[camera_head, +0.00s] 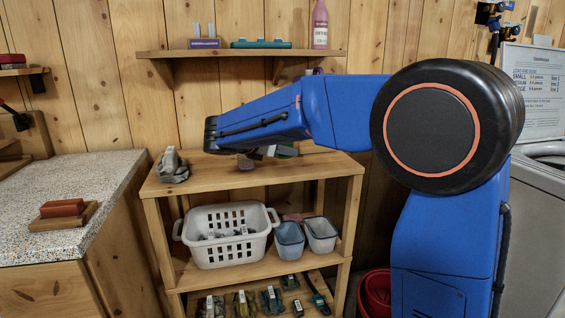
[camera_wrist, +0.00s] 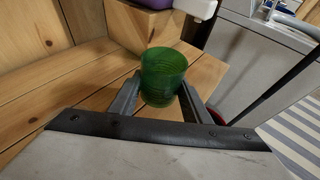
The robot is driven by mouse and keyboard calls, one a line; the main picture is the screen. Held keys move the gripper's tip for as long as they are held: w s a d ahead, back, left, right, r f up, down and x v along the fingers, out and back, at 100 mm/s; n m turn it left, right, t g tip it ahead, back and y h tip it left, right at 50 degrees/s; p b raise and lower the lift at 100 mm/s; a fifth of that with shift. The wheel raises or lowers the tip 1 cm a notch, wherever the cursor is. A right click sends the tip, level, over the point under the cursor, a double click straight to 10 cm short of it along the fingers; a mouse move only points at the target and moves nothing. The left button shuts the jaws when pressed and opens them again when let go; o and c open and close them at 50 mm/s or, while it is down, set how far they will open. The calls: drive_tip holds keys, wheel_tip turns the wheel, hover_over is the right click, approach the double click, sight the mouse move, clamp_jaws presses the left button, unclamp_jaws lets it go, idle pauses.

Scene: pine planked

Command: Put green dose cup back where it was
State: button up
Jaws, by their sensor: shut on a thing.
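The green dose cup (camera_wrist: 163,76) is a ribbed, see-through green cup. In the wrist view it stands between the two fingers of my gripper (camera_wrist: 160,98), which are shut on it. My gripper (camera_head: 262,155) is mostly hidden there behind my arm. I cannot tell whether the cup touches the board.
A grey object (camera_head: 172,167) stands at the top board's left end. A white basket (camera_head: 228,233) and two grey-blue bins (camera_head: 290,241) fill the shelf below. A wall shelf (camera_head: 240,53) hangs above. A red bucket (camera_head: 375,292) is on the floor at right.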

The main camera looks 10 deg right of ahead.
sight(283, 168)
drive_tip(key=shift+f, duration=1.95)
drive_tip(key=o, duration=1.1)
drive_tip(key=shift+f, duration=0.1)
